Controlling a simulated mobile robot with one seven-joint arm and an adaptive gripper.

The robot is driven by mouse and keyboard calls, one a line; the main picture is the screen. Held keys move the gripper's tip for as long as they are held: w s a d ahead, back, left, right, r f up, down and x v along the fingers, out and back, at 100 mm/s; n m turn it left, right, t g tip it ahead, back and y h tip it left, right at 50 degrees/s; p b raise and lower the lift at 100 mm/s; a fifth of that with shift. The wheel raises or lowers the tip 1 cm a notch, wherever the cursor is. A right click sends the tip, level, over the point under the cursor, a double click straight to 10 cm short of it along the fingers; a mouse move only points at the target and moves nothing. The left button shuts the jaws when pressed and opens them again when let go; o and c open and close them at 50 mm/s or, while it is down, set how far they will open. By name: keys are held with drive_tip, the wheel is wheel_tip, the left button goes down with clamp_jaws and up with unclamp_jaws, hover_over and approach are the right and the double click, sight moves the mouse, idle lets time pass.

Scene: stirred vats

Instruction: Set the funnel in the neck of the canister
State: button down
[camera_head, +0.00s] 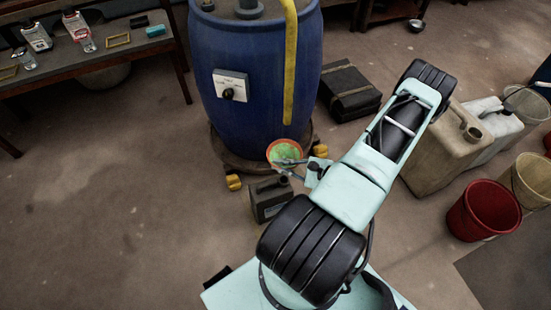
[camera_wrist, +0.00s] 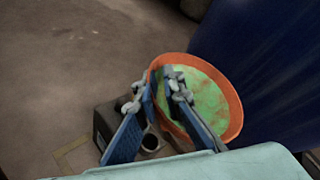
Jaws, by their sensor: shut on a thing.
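The funnel (camera_head: 285,149) has an orange rim and a green inside; its spout is hidden. My gripper (camera_head: 297,163) is shut on its near side. In the wrist view, my gripper (camera_wrist: 163,92) has its blue fingers on either side of the wall of the funnel (camera_wrist: 212,97). A small dark grey canister (camera_head: 267,203) stands on the floor in front of the blue vat. Its open neck (camera_wrist: 150,143) shows in the wrist view, below and left of the funnel. The funnel is held above the canister, its bowl off to the far side of the neck.
The blue vat (camera_head: 250,60) on its round base is close behind the funnel. A yellow pipe (camera_head: 290,60) hangs down its front. A black case (camera_head: 348,95), a beige canister (camera_head: 440,145) and a red bucket (camera_head: 484,210) stand right.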

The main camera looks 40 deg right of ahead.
wheel_tip(320, 180, down, 10)
drive_tip(key=b, duration=0.7)
drive_tip(key=shift+r+b, duration=0.15)
drive_tip(key=shift+b, duration=0.2)
drive_tip(key=shift+s+f, duration=0.15)
drive_tip(key=shift+f, duration=0.25)
idle(1.1)
drive_tip(key=c, duration=2)
unclamp_jaws()
drive_tip(key=shift+o, duration=0.2)
drive_tip(key=shift+s, duration=0.1)
drive_tip(key=v, duration=1.1)
drive_tip(key=shift+s+d, duration=0.2)
drive_tip(key=shift+s, duration=0.1)
drive_tip(key=shift+r, duration=0.15)
